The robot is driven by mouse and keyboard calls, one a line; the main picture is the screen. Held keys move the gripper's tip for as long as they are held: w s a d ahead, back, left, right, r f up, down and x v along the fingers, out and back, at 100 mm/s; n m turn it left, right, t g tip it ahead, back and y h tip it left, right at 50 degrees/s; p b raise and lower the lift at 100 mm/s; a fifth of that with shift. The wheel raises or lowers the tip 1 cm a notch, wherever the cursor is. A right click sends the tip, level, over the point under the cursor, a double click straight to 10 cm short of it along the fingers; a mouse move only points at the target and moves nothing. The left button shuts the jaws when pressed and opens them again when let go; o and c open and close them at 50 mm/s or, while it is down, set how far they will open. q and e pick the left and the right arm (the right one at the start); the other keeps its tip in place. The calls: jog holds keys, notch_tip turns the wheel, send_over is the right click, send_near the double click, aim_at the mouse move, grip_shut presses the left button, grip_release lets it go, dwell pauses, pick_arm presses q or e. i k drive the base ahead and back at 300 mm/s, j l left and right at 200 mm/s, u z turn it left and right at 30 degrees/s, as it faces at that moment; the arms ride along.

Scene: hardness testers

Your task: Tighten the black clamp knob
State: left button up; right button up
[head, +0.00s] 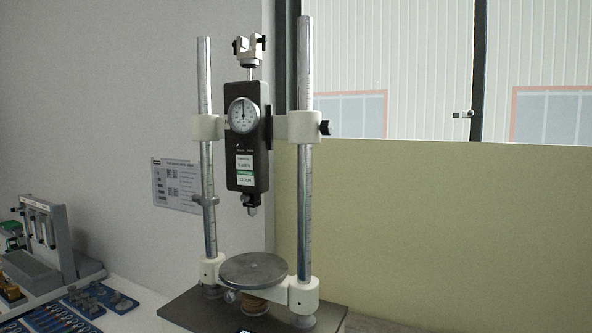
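The black clamp knob (325,128) sticks out from the right side of the white clamp block (303,127) on the right steel post of the tester. The black gauge body (246,150) with a round dial (243,116) hangs between the two posts, above the round grey platform (254,270). Neither of my grippers shows in the head view, and nothing touches the knob.
The tester stands on a dark base plate (180,309). A grey rack with small parts (50,242) and blue trays (103,299) lie at the lower left. A printed sheet (173,184) is on the wall. Space right of the knob looks clear, before a yellowish panel (430,220).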

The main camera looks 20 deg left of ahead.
aim_at(326, 127)
jog(key=k+j+u, duration=0.1)
jog(key=j+u, duration=0.3)
jog(key=j, duration=0.3)
jog(key=j+u, duration=0.4)
jog(key=j, duration=0.35)
